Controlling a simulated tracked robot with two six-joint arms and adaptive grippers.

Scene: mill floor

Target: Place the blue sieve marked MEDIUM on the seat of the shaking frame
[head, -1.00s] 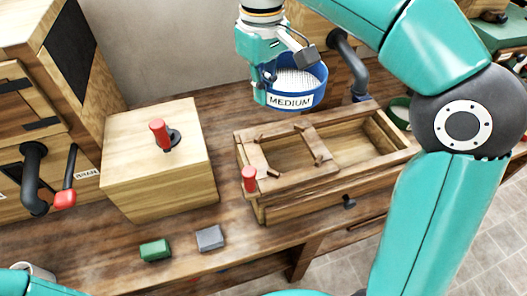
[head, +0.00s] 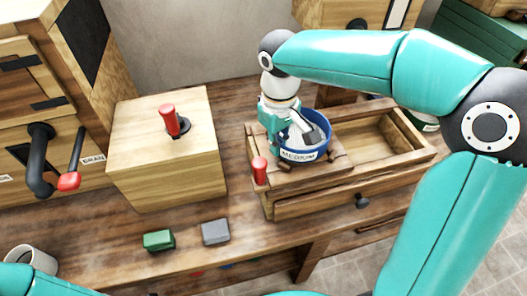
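The blue sieve (head: 318,154), with a white label reading MEDIUM, is at the left part of the wooden shaking frame (head: 395,178), over its seat (head: 285,184). It looks level and low, seemingly resting there; its underside is hidden. My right gripper (head: 287,133) reaches down from above at the sieve's left side, with fingers at the rim and seemingly shut on it. The fingertips are partly hidden. My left gripper is out of view.
A red-handled post (head: 260,171) stands at the frame's left corner. A wooden box (head: 165,165) with a red handle (head: 169,121) is to the left. Green (head: 158,240) and grey (head: 215,232) blocks lie in front, and a mug (head: 33,261) stands at lower left.

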